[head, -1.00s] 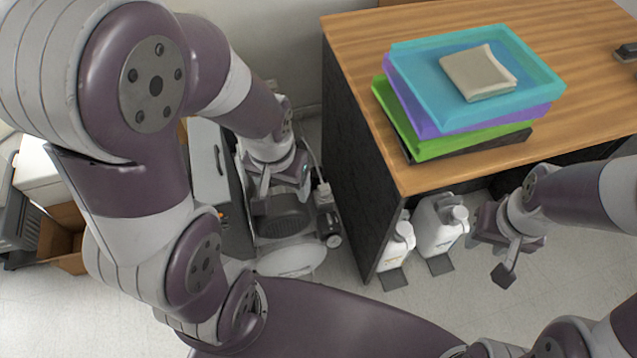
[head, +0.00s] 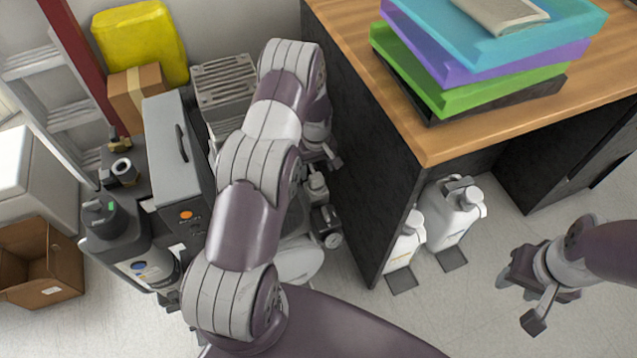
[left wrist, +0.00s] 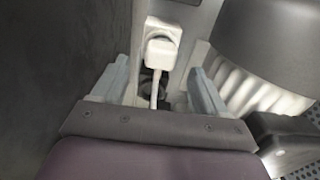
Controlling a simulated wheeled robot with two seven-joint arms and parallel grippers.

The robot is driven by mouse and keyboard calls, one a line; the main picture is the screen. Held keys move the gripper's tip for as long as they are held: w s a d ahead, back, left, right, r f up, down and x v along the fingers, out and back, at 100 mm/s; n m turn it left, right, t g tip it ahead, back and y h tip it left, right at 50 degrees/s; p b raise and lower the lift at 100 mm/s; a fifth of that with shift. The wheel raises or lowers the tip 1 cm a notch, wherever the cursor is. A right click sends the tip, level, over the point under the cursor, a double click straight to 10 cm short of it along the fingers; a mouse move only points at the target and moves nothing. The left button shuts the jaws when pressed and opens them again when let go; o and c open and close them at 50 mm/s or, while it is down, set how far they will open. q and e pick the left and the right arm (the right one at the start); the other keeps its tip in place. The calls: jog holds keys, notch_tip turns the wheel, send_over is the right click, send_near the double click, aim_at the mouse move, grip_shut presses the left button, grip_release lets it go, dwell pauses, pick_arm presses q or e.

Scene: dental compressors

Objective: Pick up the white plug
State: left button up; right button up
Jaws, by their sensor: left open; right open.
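The white plug (left wrist: 161,50) shows in the left wrist view, seated against a light upright surface, with a white cord hanging down from it. My left gripper (left wrist: 160,84) is open, with one finger on each side of the cord and the plug a little past the fingertips. I see no contact. In the head view, my left gripper (head: 322,160) is low beside the desk's dark side panel, partly hidden by my arm, and I cannot make out the plug there. My right gripper (head: 520,300) is open and empty above the floor at the right.
The desk (head: 440,140) with stacked colored trays (head: 500,65) stands close to the right of my left arm. Grey compressor equipment (head: 175,150) and a black cylinder (head: 120,240) crowd its left. White jugs (head: 450,215) stand under the desk. Floor at lower right is clear.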

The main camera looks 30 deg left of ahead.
aim_at(316, 177)
pick_arm(q)
notch_tip(316, 177, down, 6)
jog(key=shift+r+b, duration=0.15)
jog(key=shift+b, duration=0.5)
